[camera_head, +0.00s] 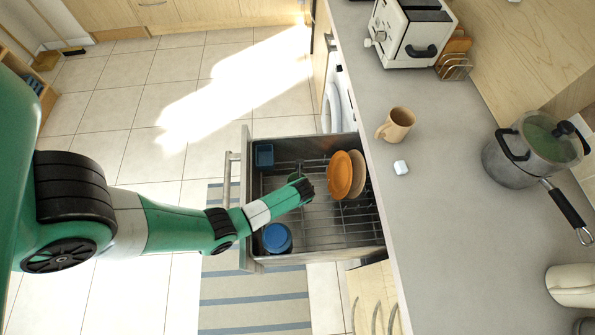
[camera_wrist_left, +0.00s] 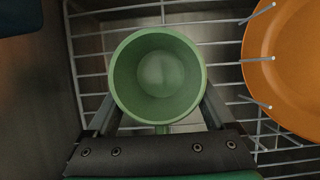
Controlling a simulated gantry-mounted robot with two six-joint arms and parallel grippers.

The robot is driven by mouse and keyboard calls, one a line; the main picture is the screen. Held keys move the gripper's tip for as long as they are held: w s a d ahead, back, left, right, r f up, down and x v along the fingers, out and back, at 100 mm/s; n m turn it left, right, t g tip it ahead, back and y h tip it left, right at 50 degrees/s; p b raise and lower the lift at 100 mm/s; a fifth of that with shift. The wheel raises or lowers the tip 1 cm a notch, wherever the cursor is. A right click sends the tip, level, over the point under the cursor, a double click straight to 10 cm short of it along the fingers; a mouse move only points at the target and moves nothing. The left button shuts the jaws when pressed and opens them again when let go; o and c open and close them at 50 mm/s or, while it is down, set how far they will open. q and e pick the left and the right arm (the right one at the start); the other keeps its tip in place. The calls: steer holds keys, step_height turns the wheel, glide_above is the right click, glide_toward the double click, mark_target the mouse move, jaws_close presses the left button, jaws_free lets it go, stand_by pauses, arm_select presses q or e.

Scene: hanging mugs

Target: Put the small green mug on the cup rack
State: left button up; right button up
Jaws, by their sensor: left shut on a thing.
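The small green mug (camera_wrist_left: 158,76) is between the fingers of my left gripper (camera_wrist_left: 158,115) in the left wrist view, its open mouth facing the camera. A bit of its green also shows in the head view (camera_head: 294,177). My left gripper (camera_head: 304,189) is shut on the mug inside the pulled-out drawer, over the wire rack (camera_head: 352,222). The rack's bars (camera_wrist_left: 90,52) show behind and around the mug. I cannot tell whether the mug touches them. My right gripper is not in view.
An orange plate (camera_head: 340,175) stands in the rack to the right of my gripper, with a tan plate (camera_head: 358,174) behind it. Blue dishes (camera_head: 277,238) sit at the drawer's near left, and a blue container (camera_head: 264,155) at its far left. A tan mug (camera_head: 396,124) stands on the counter.

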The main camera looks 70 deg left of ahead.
arm_select(q)
steer(key=shift+f, duration=0.3)
stand_by(0.4)
steer(key=o, duration=1.5)
steer(key=p+v, duration=0.3)
steer(key=v, duration=0.8)
steer(key=shift+d+r, duration=0.15)
steer(key=shift+r, duration=0.05)
